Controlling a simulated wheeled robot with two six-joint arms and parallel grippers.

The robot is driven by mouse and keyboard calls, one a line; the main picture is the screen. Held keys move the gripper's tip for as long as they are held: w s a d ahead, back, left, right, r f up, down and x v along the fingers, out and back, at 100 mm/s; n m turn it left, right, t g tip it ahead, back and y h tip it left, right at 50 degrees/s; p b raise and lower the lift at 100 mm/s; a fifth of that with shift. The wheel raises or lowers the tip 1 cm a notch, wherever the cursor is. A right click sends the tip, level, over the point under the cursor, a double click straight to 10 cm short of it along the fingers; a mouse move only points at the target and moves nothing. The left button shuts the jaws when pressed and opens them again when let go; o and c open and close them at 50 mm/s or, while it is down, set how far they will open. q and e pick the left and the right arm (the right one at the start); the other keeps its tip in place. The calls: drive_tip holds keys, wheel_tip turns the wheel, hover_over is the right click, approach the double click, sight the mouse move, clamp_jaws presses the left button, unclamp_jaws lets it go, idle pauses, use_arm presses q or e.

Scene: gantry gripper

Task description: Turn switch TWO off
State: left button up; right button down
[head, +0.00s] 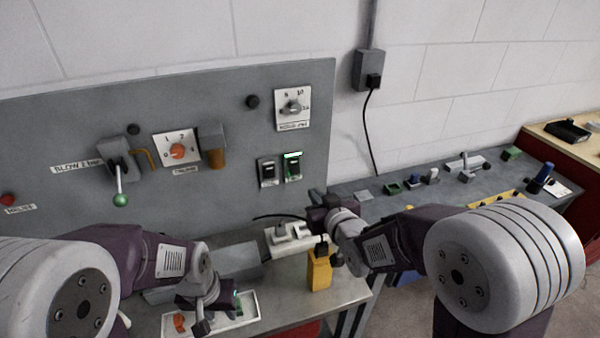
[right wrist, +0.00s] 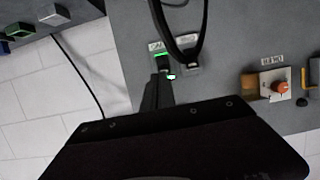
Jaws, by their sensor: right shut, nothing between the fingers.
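Two rocker switches sit side by side low on the grey panel's right part. The right switch (head: 292,167) has a green light lit; the left switch (head: 268,172) is dark. Their small labels are too small to read. The lit switch also shows in the right wrist view (right wrist: 161,62), beside the dark one (right wrist: 190,55). My right gripper (head: 318,207) is below and right of the switches, shut and empty. In the right wrist view its dark fingers (right wrist: 158,88) point toward the lit switch; contact cannot be told. My left gripper (head: 205,305) is over a white tray, its jaws unclear.
The panel (head: 225,105) also carries an orange dial (head: 178,151), a grey dial (head: 293,107) and a green-tipped lever (head: 120,199). A yellow block (head: 319,268) and a white power strip (head: 290,238) are near my right wrist. A black cable loop (right wrist: 180,40) crosses near the switches.

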use_arm(q)
drive_tip(key=shift+w+r, duration=0.1)
drive_tip(key=shift+w, duration=0.1)
use_arm(e)
approach(294, 166)
drive_tip(key=w+f, duration=0.4)
drive_tip(key=w, duration=0.1)
use_arm(q)
drive_tip(key=shift+s+r, duration=0.1)
use_arm(e)
drive_tip(key=shift+w+a+f, duration=0.3)
drive_tip(key=shift+a+f, duration=0.1)
drive_tip(key=shift+a, duration=0.2)
